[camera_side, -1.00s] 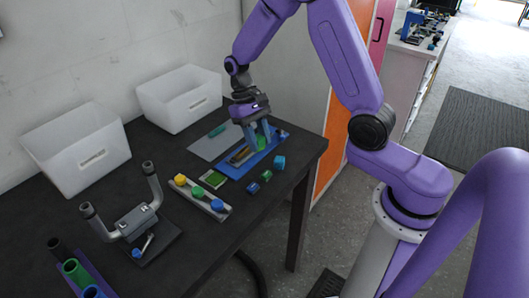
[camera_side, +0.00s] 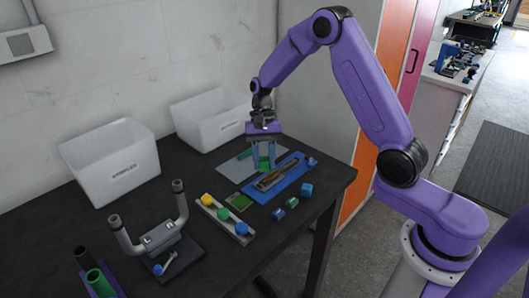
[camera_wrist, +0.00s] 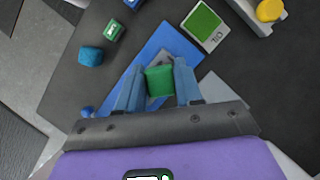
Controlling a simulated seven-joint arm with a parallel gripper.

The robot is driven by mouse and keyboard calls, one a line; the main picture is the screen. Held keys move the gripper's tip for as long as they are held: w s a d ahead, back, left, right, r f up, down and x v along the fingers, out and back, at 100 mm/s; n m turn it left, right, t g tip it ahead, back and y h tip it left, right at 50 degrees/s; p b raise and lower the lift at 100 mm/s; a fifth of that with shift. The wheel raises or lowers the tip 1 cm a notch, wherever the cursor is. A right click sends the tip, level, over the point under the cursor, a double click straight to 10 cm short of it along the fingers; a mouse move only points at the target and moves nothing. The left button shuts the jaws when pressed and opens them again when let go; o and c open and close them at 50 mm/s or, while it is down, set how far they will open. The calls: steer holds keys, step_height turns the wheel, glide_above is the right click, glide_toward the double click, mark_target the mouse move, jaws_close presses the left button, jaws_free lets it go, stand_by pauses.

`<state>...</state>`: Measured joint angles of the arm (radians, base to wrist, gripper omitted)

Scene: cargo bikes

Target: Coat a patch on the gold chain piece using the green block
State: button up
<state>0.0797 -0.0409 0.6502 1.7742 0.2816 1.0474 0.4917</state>
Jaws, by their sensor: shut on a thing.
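The gold chain piece (camera_side: 275,178) lies along the blue tray (camera_side: 287,186) on the dark table. My gripper (camera_side: 264,165) points down behind the chain piece, at the edge of the grey sheet (camera_side: 232,167). Its blue fingers are shut on the green block (camera_wrist: 159,80), which shows between them in the wrist view. In the side view the green block (camera_side: 264,163) is partly covered by the fingers. I cannot tell if it touches what is below. In the wrist view I cannot make out the chain piece.
A green pad marked OIL (camera_wrist: 205,25) lies beside the tray. A rack with yellow, green and blue knobs (camera_side: 224,216) stands in front. Small blue and green blocks (camera_side: 279,214) and a blue cube (camera_side: 306,189) lie to the right. Two white bins (camera_side: 112,165) stand by the wall.

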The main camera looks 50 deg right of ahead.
mark_target(264, 170)
step_height(264, 170, down, 4)
steer(key=shift+r, duration=0.2)
steer(key=shift+d+f, duration=0.2)
steer(key=shift+d, duration=0.55)
steer(key=shift+c, duration=0.3)
steer(key=shift+d, duration=2.25)
steer(key=shift+a, duration=3.1)
steer(key=shift+d+r, duration=0.1)
steer(key=shift+r, duration=3.95)
